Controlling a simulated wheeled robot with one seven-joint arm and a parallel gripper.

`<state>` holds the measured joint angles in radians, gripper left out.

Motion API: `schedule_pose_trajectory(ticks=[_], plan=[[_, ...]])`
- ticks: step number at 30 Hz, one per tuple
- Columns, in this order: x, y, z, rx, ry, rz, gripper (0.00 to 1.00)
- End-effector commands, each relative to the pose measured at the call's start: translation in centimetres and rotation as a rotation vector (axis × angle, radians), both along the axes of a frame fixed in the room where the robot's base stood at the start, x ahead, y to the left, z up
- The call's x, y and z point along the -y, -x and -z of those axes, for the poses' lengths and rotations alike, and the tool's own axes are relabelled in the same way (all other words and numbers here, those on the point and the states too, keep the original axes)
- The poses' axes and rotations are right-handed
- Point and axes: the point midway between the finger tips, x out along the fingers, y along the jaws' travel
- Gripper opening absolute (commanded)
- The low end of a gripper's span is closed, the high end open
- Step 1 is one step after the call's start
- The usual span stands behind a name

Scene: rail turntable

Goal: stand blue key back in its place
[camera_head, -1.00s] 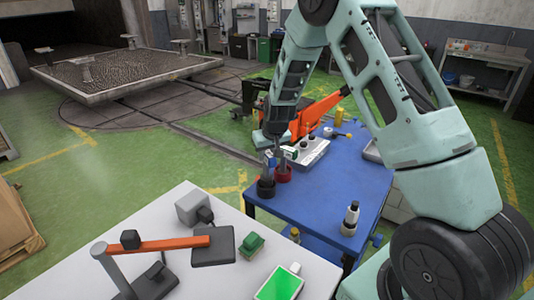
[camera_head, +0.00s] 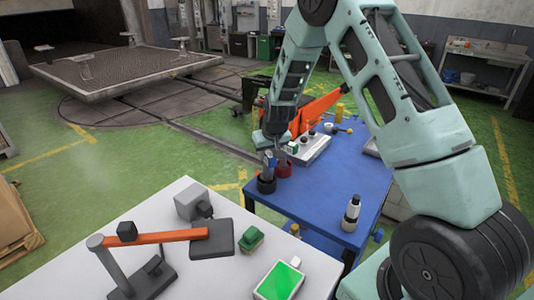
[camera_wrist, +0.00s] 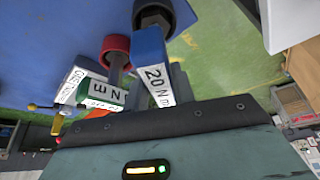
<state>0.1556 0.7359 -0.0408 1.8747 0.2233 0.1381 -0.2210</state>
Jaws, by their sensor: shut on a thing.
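The blue key is a blue block marked "20 N m" in the wrist view (camera_wrist: 150,62), with a dark shaft pointing at a black ring-shaped holder (camera_wrist: 180,14). In the head view the blue key (camera_head: 268,160) is upright over the black holder (camera_head: 266,185). My gripper (camera_head: 272,148) is shut on the blue key; its fingers are largely hidden. I cannot tell whether the shaft's end is fully down in the holder. A green key (camera_wrist: 97,94) stands beside it, its shaft by a red holder (camera_wrist: 115,46), which also shows in the head view (camera_head: 284,170).
The blue table (camera_head: 325,185) carries a grey tray (camera_head: 313,148) behind the holders and a black-and-white bottle-like item (camera_head: 351,214) at the front right. A pale bench (camera_head: 185,262) with an orange-armed device (camera_head: 160,237) stands nearer, at the left. The table's middle is clear.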

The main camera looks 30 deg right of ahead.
Motion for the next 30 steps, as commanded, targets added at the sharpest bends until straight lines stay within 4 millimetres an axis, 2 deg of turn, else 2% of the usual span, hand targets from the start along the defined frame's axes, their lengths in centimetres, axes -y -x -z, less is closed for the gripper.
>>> schedule_pose_trajectory(ticks=[20, 21, 23, 24, 30], plan=[[0.0, 0.0, 1.7, 0.002, 0.0, 0.0, 0.0], [0.0, -0.1, 1.6, 0.002, 0.0, 0.0, 0.31], [0.0, 0.0, 1.6, 0.002, 0.0, 0.0, 0.47], [0.0, 0.0, 1.6, 0.002, 0.0, 0.0, 0.51], [0.0, 0.0, 1.6, -0.001, 0.0, 0.0, 0.51]])
